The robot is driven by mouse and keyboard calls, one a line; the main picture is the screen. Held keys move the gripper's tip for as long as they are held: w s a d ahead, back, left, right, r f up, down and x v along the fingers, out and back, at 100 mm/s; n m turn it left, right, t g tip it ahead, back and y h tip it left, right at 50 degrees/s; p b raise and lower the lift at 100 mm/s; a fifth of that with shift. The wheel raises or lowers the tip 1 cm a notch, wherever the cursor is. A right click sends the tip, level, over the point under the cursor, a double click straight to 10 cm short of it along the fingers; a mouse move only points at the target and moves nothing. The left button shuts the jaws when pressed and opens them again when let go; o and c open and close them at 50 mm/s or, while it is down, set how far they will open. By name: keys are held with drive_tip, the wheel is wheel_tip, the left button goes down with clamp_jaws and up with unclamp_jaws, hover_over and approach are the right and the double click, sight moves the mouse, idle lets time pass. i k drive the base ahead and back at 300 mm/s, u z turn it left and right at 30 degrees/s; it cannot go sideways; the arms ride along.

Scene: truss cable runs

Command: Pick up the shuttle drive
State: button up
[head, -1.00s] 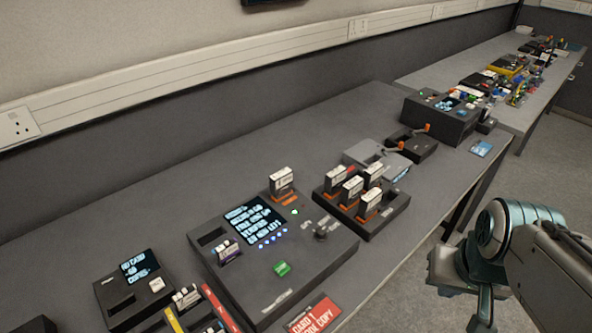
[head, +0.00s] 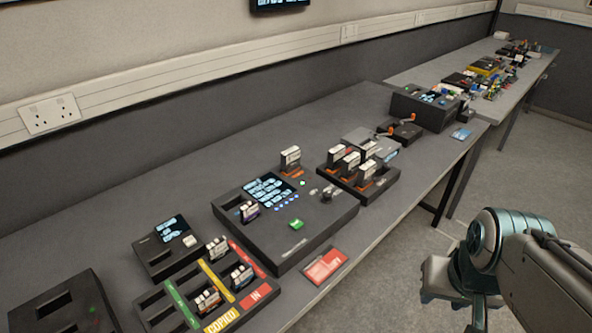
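Several white-and-orange upright drives stand in a dark dock (head: 385,190) on the bench; one front drive (head: 365,172) is among them. I cannot read the labels, so I cannot tell which one is the shuttle drive. My gripper (head: 462,300) hangs at the lower right, beyond the bench's front edge, apart from all the drives. Its fingertips are not clear, so its opening does not show.
A tray (head: 150,310) with coloured strips holds small cards at the front left. A small screen box (head: 160,247) and a dark slotted box (head: 60,310) stand nearby. A red card (head: 325,265) lies by the bench's front edge. Grey devices (head: 375,143) stand farther along. The back strip of bench is clear.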

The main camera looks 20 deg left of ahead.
sight(290, 158)
drive_tip(key=u, duration=0.1)
drive_tip(key=k, duration=0.45)
drive_tip(key=z, duration=0.65)
drive_tip(key=i, duration=1.55)
drive_tip(key=u, duration=1.15)
drive_tip(key=i, duration=0.65)
